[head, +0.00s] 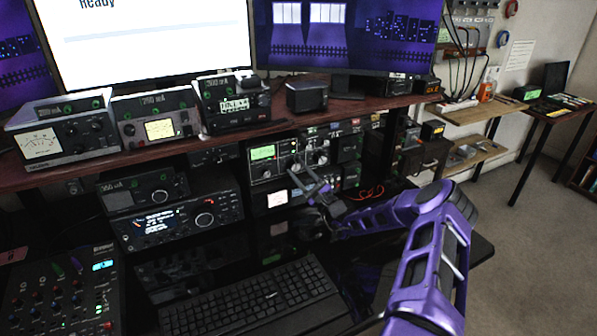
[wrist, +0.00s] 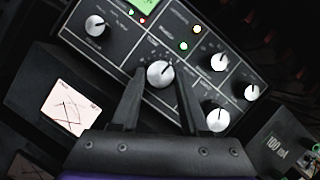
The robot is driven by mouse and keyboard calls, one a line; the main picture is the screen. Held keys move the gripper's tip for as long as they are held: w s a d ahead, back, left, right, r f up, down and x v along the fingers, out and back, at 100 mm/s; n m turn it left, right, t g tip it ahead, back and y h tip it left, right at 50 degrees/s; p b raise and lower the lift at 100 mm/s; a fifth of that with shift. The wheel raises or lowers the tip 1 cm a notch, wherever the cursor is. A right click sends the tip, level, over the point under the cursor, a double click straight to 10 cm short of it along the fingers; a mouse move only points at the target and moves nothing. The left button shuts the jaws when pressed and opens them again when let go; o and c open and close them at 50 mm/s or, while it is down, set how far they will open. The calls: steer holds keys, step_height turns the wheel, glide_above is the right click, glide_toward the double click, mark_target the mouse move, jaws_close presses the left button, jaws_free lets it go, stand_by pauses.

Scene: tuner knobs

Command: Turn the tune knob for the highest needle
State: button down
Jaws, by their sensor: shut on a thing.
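The tuner (head: 285,155) is a dark panel with a lit green screen and several pale knobs, on the shelf under the desk's upper board. In the wrist view my gripper (wrist: 160,76) has one finger on each side of a silver knob (wrist: 160,72) in the panel's middle and is shut on it. I take this as the tune knob; its small label is not clearly readable. My gripper (head: 297,179) reaches the panel front in the head view. A white cross-needle meter (wrist: 68,107) sits left of the gripper, its dark needles crossing; the exact reading is unclear.
Other knobs sit close around the held one, such as one at the right (wrist: 219,62) and one below it (wrist: 217,119). A radio (head: 178,220) stands left of the tuner. A keyboard (head: 255,300) lies in front.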

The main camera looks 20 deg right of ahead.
steer(key=shift+n, duration=0.4)
steer(key=shift+c, duration=2.1)
jaws_free()
steer(key=v, duration=1.7)
steer(key=shift+s+d, duration=0.25)
